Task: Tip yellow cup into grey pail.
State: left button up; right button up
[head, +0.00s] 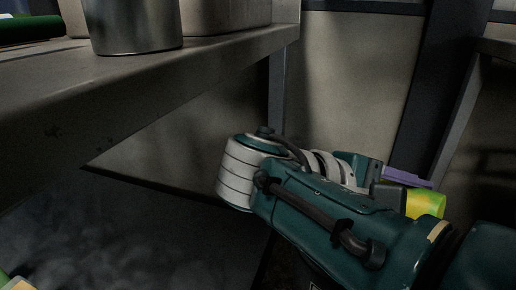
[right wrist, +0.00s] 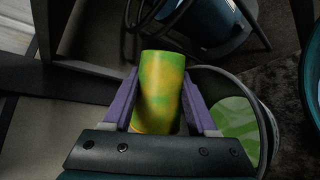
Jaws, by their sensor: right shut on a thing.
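The yellow cup (right wrist: 160,95), mottled with green, is between the purple fingers of my right gripper (right wrist: 160,88), which is shut on it. In the head view the cup (head: 427,204) shows at the right, partly hidden behind my right arm, with one purple finger above it. In the right wrist view a round grey vessel (right wrist: 268,128), which looks like the grey pail, is just right of the cup. A bright green patch shows inside it. Its left part is hidden behind the gripper. I cannot tell whether the cup holds anything. My left gripper is not in view.
A grey shelf (head: 150,82) runs across the upper left in the head view. A metallic round container (head: 135,27) stands on it. A dark upright beam (head: 430,85) stands behind my right arm. The floor below the shelf looks clear.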

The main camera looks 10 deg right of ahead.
jog(key=shift+w+a+r+n+h+b, duration=0.15)
jog(key=shift+w+r+n+h+b, duration=0.2)
jog(key=shift+b, duration=0.4)
jog(key=shift+w+a+n+g+h+b, duration=0.15)
jog(key=shift+n+g+h+b, duration=0.25)
jog(key=shift+n+b, duration=0.25)
dwell(0.4)
jog(key=shift+w+a+r+b, duration=0.1)
jog(key=shift+w+r+b, duration=0.1)
jog(key=shift+b, duration=0.45)
dwell(0.8)
